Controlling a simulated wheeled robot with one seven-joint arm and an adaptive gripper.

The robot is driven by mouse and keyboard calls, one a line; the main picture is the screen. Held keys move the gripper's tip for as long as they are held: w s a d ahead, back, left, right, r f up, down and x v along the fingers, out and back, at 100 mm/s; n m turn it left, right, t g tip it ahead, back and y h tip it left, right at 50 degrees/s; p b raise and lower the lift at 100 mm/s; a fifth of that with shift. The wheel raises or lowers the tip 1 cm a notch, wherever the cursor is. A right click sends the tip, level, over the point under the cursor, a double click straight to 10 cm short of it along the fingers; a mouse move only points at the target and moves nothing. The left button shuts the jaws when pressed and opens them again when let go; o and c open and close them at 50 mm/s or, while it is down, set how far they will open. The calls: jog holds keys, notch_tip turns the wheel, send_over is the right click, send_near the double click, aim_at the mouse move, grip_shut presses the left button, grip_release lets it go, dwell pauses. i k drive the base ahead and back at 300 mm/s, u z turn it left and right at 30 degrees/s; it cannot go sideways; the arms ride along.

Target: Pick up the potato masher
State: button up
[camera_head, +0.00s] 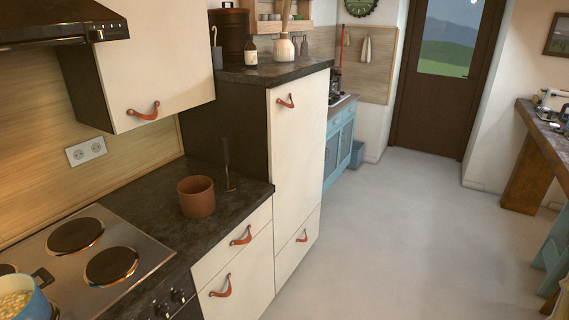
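A slim dark upright object (226,163) stands on the dark counter, close to the tall cabinet's dark side. It has a long handle-like upper part and a wider low end, and looks like the potato masher, though it is small and dark against the cabinet. A brown terracotta-coloured pot (196,197) stands on the counter just left of it, with a small gap between them. My gripper is not in view.
A stove (130,240) with round hotplates and a blue pot (30,303) is at left. A wall cabinet (165,75) hangs above the counter (228,212). The tall cabinet (297,150) stands behind. The pale floor (400,240) at right is largely clear; a wooden table (545,140) is far right.

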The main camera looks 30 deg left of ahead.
aim_at(229, 187)
jog(key=z, duration=0.1)
jog(key=i, duration=2.2)
jog(key=u, duration=3)
